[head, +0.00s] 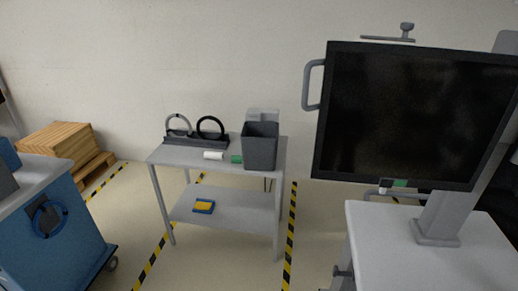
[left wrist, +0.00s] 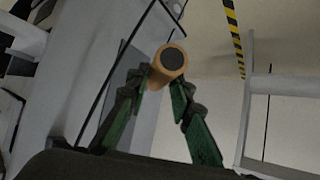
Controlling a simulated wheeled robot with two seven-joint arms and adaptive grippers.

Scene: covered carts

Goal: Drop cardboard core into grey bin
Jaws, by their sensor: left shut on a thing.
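The grey bin (head: 260,150) stands upright on the right part of the top of a small grey two-tier cart (head: 220,167) in the head view. Its inside is mostly hidden by its walls. In the left wrist view, my left gripper (left wrist: 168,82) is shut on the cardboard core (left wrist: 158,78), a tan tube with a dark round end facing the camera. The core lies between the green-padded fingers. Neither the core nor my left gripper shows in the head view. My right gripper is in neither view.
A white roll (head: 213,156) and a green item (head: 236,159) lie left of the bin. A rack with rings (head: 197,141) stands behind them. A large black screen (head: 415,115) stands right, above a light table (head: 440,255). A blue cart (head: 60,235) is at left.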

